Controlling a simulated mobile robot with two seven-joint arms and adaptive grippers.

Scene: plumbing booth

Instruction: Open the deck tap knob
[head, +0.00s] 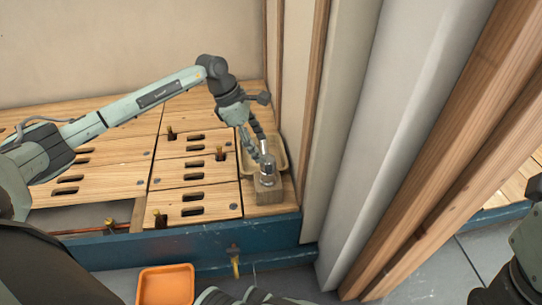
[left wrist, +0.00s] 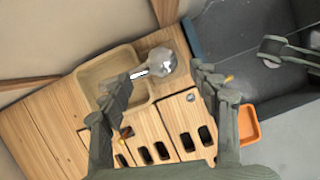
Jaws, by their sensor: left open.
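The deck tap (head: 267,165) is a shiny chrome tap with a rounded knob, upright on a wooden block (head: 267,192) at the right front corner of the wooden deck. In the left wrist view its chrome knob (left wrist: 161,62) lies between the two fingers, nearer their tips. My left gripper (head: 257,146) is open and comes down over the tap from behind. In the left wrist view the left gripper (left wrist: 165,76) has its fingers spread to either side of the knob, with nothing held. Whether a finger touches it cannot be told.
A beige basin (head: 278,153) lies right behind the tap. A wall and a grey column (head: 342,130) stand close on the right. Slotted deck panels with small brass valves (head: 160,217) spread left. A blue front beam (head: 190,243) and an orange tray (head: 165,285) are in front.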

